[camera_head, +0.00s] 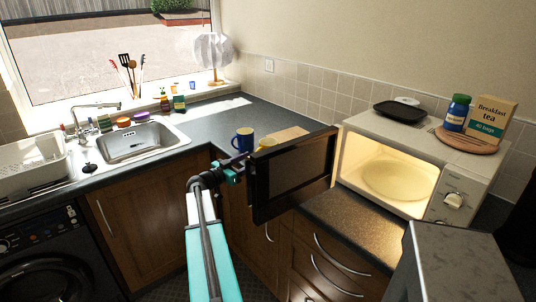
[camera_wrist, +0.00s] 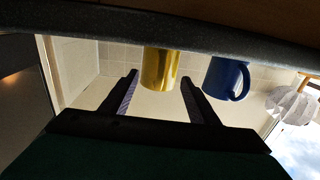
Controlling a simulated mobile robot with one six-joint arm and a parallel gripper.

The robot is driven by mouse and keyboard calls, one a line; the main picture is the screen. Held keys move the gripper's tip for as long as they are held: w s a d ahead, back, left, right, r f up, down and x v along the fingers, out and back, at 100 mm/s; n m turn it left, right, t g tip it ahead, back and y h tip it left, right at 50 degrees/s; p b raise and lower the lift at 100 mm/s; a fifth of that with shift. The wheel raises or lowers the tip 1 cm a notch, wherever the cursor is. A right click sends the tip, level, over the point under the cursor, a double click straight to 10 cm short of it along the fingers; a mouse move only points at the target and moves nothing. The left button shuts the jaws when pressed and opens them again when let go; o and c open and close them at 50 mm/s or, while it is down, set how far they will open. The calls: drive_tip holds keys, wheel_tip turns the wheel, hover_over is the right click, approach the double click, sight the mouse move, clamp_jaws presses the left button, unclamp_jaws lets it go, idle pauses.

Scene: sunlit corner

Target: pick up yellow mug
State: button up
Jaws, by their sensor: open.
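The yellow mug (camera_head: 267,144) stands on the dark worktop in the corner, partly hidden behind the open microwave door in the head view. In the wrist view, which looks upside down, the yellow mug (camera_wrist: 160,68) shows between and beyond my two fingers. My gripper (camera_head: 242,159) is in front of the mugs, just left of the door; its fingers (camera_wrist: 160,80) are apart and empty. Whether they reach around the mug, I cannot tell.
A blue mug (camera_head: 243,139) stands left of the yellow one; it also shows in the wrist view (camera_wrist: 227,78). The open microwave door (camera_head: 292,172) is close right of my gripper. A wooden board (camera_head: 288,134) lies behind. The sink (camera_head: 137,141) is left.

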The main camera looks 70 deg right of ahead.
drive_tip(key=shift+p+x, duration=0.5)
drive_tip(key=shift+x, duration=1.75)
drive_tip(key=shift+c, duration=0.5)
drive_tip(key=shift+r, duration=0.15)
clamp_jaws()
